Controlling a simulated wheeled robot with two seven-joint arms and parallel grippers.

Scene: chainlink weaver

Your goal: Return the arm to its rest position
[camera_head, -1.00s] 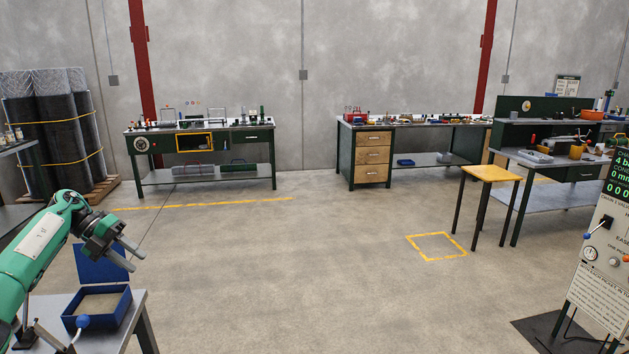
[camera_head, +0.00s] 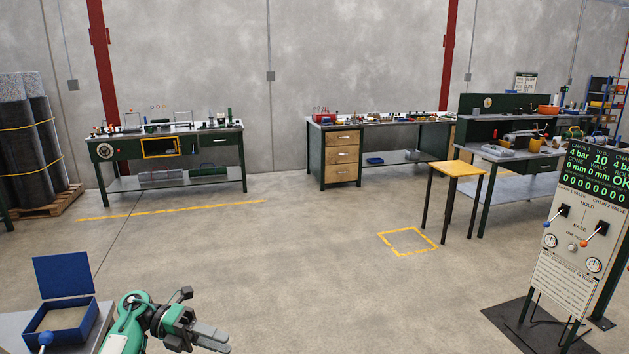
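My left arm, green with a dark wrist, comes in at the bottom left of the head view. My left gripper (camera_head: 213,339) is low in the picture, pointing right, to the right of the bench corner with the blue box. Its two grey fingers look apart, with nothing seen between them. The bottom edge of the picture cuts off most of the arm. My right arm and gripper are not in view.
An open blue box (camera_head: 67,317) stands on a grey bench at the lower left, close to my arm. A control panel (camera_head: 578,245) stands at the right. A yellow-topped stool (camera_head: 457,169) and workbenches (camera_head: 170,150) are farther back. The middle floor is clear.

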